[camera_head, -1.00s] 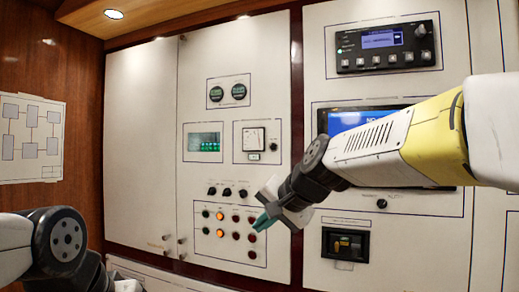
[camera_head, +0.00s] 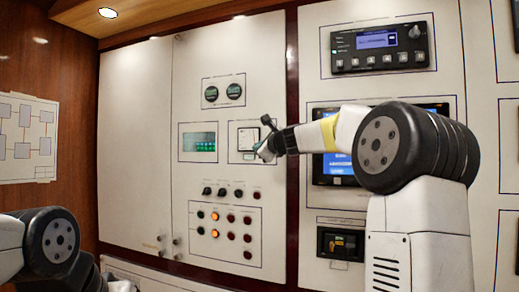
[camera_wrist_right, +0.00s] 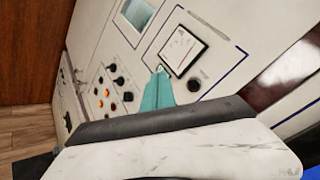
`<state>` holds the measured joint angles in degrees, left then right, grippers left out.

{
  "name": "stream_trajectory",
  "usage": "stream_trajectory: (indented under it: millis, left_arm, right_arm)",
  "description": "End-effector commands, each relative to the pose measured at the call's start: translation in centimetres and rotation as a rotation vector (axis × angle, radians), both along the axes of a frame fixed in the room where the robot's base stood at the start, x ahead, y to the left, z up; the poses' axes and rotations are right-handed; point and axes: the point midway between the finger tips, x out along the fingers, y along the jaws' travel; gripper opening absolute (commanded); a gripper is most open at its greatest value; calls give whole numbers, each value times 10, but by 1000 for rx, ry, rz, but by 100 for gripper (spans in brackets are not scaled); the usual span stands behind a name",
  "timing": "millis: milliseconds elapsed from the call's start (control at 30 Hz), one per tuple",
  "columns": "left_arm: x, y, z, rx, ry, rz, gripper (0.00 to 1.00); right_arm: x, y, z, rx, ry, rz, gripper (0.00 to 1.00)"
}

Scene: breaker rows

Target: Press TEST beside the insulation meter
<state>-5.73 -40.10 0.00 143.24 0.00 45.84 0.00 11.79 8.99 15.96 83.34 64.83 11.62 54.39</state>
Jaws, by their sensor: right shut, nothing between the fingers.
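The insulation meter (camera_head: 245,137) is a square white-faced dial in an outlined box on the cabinet panel. It also shows in the right wrist view (camera_wrist_right: 184,50), just above my fingertips. A round dark button (camera_wrist_right: 193,85) sits beside the meter in the same box; in the head view my gripper covers that spot. My right gripper (camera_head: 262,151) is shut and empty, its teal fingers (camera_wrist_right: 158,92) pointing at the panel by the meter's lower edge. I cannot tell whether the tips touch the panel. My left arm shows at lower left, its gripper out of view.
A green display (camera_head: 199,142) is left of the meter, with two round gauges (camera_head: 233,91) above. Below are several dark knobs (camera_head: 222,192) and a box of coloured lamps and buttons (camera_head: 231,218). A blue screen (camera_head: 334,180) is partly behind my right arm.

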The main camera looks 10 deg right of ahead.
Motion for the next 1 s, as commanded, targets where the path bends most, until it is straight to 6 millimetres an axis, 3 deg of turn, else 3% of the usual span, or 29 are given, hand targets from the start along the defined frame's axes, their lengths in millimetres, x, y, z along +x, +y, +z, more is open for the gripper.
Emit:
stream_trajectory:
  millis: [367,1000]
  left_arm:
    - [0,0,0,0,0,0,0]
    - [0,0,0,0,0,0,0]
  right_arm:
    - [5,-3,0,-4,-1,0,0]
    - [70,-40,0,-6,-1,2,0]
